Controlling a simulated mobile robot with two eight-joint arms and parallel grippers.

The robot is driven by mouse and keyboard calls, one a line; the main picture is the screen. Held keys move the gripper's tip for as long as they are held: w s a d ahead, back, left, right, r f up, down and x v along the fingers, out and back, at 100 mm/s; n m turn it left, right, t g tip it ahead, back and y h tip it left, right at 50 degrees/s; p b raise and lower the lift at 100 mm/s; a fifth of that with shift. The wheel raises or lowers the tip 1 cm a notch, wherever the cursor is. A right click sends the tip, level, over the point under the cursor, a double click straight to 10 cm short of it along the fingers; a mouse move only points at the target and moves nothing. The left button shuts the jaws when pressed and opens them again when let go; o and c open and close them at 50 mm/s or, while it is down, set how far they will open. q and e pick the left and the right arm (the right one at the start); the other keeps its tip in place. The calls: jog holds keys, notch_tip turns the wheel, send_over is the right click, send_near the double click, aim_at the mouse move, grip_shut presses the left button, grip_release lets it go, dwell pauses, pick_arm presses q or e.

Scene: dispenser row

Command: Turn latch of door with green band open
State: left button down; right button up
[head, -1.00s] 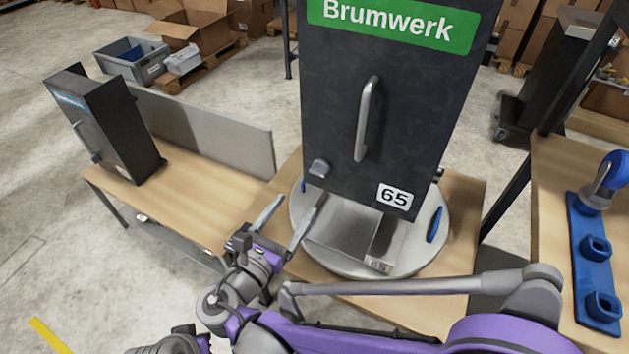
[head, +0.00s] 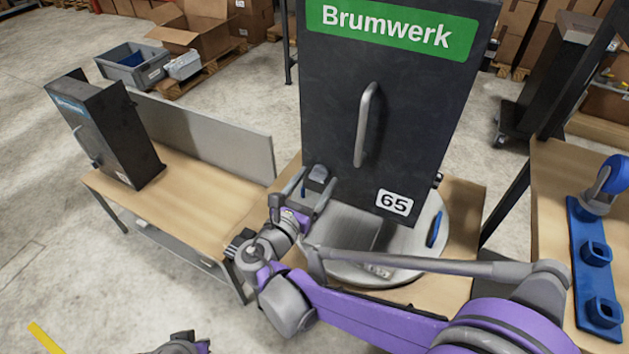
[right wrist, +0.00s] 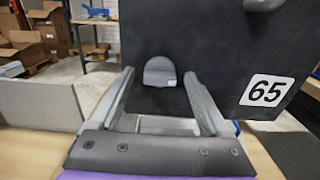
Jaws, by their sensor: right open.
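The dark door with the green band (head: 392,31) reading "Brumwerk" stands on a round grey turntable (head: 430,262). It has a vertical grey handle (head: 365,125) and a "65" label. The small grey latch (head: 318,175) sits at the door's lower left; in the right wrist view the latch (right wrist: 160,71) shows as a rounded knob. My right gripper (head: 310,187) is open, its fingers on either side of the latch as the picture lines up. In the right wrist view the latch lies between and beyond the fingertips (right wrist: 158,82); contact cannot be told.
A smaller dark dispenser (head: 110,130) with a blue band stands on the left table (head: 190,195), before a grey panel (head: 225,140). A blue holder (head: 592,260) is on the right table. Boxes and bins are at the back.

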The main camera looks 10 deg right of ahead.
jog(key=shift+c, duration=0.2)
grip_shut()
jog(key=shift+m, duration=0.3)
jog(key=m, duration=0.3)
jog(key=shift+m+p, duration=0.3)
jog(key=shift+m, duration=0.1)
jog(key=m, duration=0.4)
jog(key=shift+m, duration=0.3)
jog(key=m, duration=0.4)
jog(key=shift+p, duration=0.4)
jog(key=m, duration=0.4)
jog(key=shift+m, duration=0.6)
